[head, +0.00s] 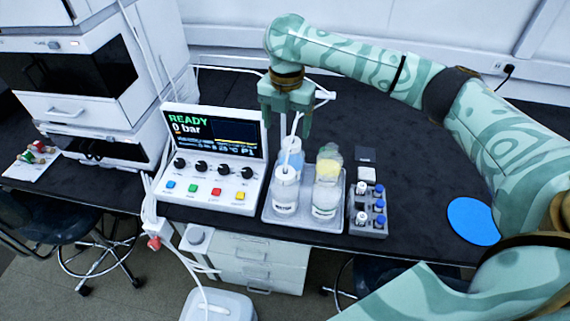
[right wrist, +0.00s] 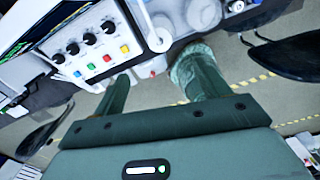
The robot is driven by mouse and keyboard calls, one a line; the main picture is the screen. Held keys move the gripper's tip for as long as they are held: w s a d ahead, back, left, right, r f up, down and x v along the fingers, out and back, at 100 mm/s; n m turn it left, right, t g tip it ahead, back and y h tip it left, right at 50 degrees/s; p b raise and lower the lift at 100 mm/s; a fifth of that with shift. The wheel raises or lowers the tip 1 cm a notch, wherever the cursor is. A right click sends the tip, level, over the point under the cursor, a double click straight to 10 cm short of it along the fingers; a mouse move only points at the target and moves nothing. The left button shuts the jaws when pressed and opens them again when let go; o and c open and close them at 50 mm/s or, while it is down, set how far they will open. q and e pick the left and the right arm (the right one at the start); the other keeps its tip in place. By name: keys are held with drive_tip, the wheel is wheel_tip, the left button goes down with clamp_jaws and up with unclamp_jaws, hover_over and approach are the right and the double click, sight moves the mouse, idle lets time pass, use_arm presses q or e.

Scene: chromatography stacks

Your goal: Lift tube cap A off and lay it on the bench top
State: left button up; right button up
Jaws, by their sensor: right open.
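A grey tray (head: 334,221) on the bench holds several bottles. The front left bottle (head: 284,201) bears a white cap (head: 286,173) with a thin tube rising from it. A blue-tinted bottle (head: 292,157) behind it also has a white tube at its top. I cannot read which cap is A. My right gripper (head: 286,120) is open, pointing down above the back left of the tray, its fingers apart and a tube showing near them. In the right wrist view, a white round cap with a tube (right wrist: 160,40) shows beyond the open fingers (right wrist: 158,72). My left gripper is not in view.
A control unit (head: 212,170) reading READY, 0 bar stands left of the tray. A rack of blue-capped vials (head: 369,210) stands right of it. A blue disc (head: 473,221) lies farther right. The dark bench top (head: 425,190) between rack and disc is clear.

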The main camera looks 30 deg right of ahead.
sight(285, 167)
wheel_tip(285, 167, down, 10)
drive_tip(key=b, duration=0.3)
drive_tip(key=shift+f+b, duration=0.25)
drive_tip(key=shift+b, duration=0.15)
drive_tip(key=shift+a+f, duration=0.1)
drive_tip(key=shift+f, duration=0.3)
drive_tip(key=f+b, duration=0.1)
drive_tip(key=f, duration=0.1)
drive_tip(key=f+b, duration=0.1)
drive_tip(key=f, duration=0.1)
drive_tip(key=shift+s+a+f+b, duration=0.2)
drive_tip(key=shift+f+b, duration=0.1)
drive_tip(key=shift+f, duration=0.1)
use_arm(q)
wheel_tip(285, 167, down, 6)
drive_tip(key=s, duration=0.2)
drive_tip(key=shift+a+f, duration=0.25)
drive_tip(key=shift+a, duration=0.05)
use_arm(e)
drive_tip(key=shift+r, duration=0.1)
drive_tip(key=c, duration=1.1)
